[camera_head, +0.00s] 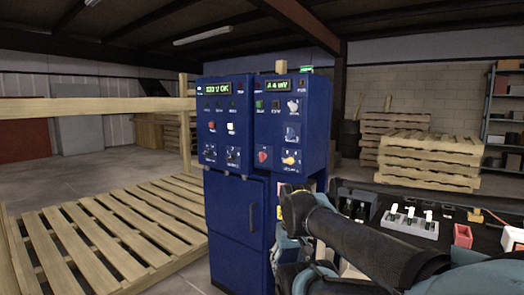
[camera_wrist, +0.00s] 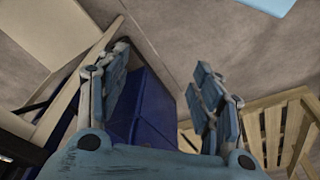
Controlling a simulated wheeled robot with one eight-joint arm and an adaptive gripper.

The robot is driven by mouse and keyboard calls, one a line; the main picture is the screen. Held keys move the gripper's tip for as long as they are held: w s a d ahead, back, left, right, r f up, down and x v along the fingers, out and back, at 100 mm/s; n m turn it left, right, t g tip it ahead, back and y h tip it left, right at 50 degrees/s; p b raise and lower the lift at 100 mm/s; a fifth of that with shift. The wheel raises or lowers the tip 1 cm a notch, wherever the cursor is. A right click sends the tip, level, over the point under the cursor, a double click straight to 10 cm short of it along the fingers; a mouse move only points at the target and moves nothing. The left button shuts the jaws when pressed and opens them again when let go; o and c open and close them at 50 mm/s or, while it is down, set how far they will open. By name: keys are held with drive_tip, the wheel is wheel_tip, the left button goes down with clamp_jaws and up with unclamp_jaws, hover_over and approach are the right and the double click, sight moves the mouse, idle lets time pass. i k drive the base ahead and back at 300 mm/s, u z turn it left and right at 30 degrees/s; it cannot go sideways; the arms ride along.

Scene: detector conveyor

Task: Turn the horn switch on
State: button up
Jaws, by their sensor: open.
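A blue control cabinet (camera_head: 230,215) stands upright in the middle of the head view, with two panels of switches, buttons and lit green displays. The labels are too small to read, so I cannot tell which control is the horn switch. The right panel has a red knob (camera_head: 263,156) and an orange-yellow knob (camera_head: 291,158) low down. The left panel has two dark rotary switches low down, one at its left (camera_head: 210,153). My gripper (camera_wrist: 160,65) is open and empty in the wrist view, with blue cabinet surface seen between and beyond its fingers. The fingers are not clear in the head view.
A wooden pallet (camera_head: 110,235) lies left of the cabinet, below a wooden rail (camera_head: 90,107). A dark bench (camera_head: 400,205) with white-topped switches (camera_head: 410,222) and a red box (camera_head: 463,236) is at the right. Stacked pallets (camera_head: 428,160) stand behind it.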

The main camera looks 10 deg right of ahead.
sight(293, 107)
drive_tip(key=u, duration=0.1)
drive_tip(key=k, duration=1.65)
drive_tip(key=u, duration=0.6)
drive_tip(key=i, duration=1.05)
drive_tip(key=u, duration=0.05)
